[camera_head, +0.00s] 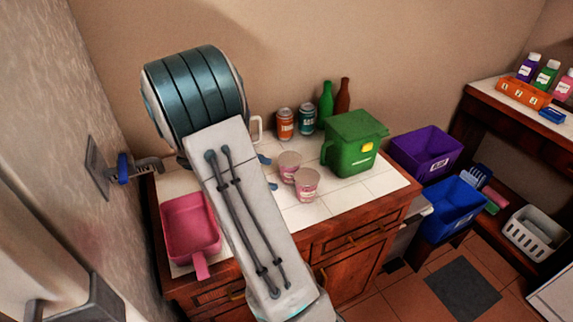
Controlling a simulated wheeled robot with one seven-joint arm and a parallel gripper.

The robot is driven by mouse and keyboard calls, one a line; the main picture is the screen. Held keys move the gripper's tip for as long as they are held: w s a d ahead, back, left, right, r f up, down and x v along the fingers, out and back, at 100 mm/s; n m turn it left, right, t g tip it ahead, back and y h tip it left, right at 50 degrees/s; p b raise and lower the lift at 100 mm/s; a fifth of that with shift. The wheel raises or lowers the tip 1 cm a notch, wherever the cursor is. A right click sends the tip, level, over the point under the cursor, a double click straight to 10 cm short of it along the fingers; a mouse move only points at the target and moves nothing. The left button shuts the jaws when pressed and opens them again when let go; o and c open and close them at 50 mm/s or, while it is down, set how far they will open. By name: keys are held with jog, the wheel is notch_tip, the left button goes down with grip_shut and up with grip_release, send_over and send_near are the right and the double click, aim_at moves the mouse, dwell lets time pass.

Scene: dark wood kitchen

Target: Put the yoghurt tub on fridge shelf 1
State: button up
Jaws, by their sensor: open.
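Two pale pink tubs stand upright on the white tiled counter (340,196): one farther back (289,166) and one nearer (307,185). Both look like yoghurt tubs, and I cannot tell which one the task means. My gripper (269,172) is mostly hidden behind my arm. Its two blue fingertips show just left of the tubs, spread apart with nothing visible between them. I cannot tell whether they touch a tub. A pale panel with a grey handle (80,300) at the lower left may be the fridge. No fridge shelf is in view.
A green bin (352,143) stands right of the tubs. Behind are an orange can (285,124), a blue can (306,120) and bottles (326,103). A pink dustpan-like tray (190,228) lies at the left. Purple (425,152) and blue bins (452,208) stand right.

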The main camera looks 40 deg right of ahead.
aim_at(290, 165)
jog(key=w+d+f+n+h, duration=0.1)
jog(key=w+d, duration=0.1)
jog(key=w+d+f+n+h, duration=0.1)
jog(key=w+d+f+n, duration=0.1)
jog(key=shift+n+h+p, duration=0.3)
jog(key=shift+h, duration=0.1)
jog(key=x, duration=0.2)
jog(key=p+x, duration=0.1)
jog(key=x, duration=0.1)
jog(key=p+x, duration=0.1)
jog(key=x, duration=0.1)
jog(key=shift+d+r, duration=0.25)
jog(key=shift+d, duration=0.15)
jog(key=shift+d+f, duration=0.2)
jog(key=shift+d, duration=0.1)
jog(key=c, duration=0.9)
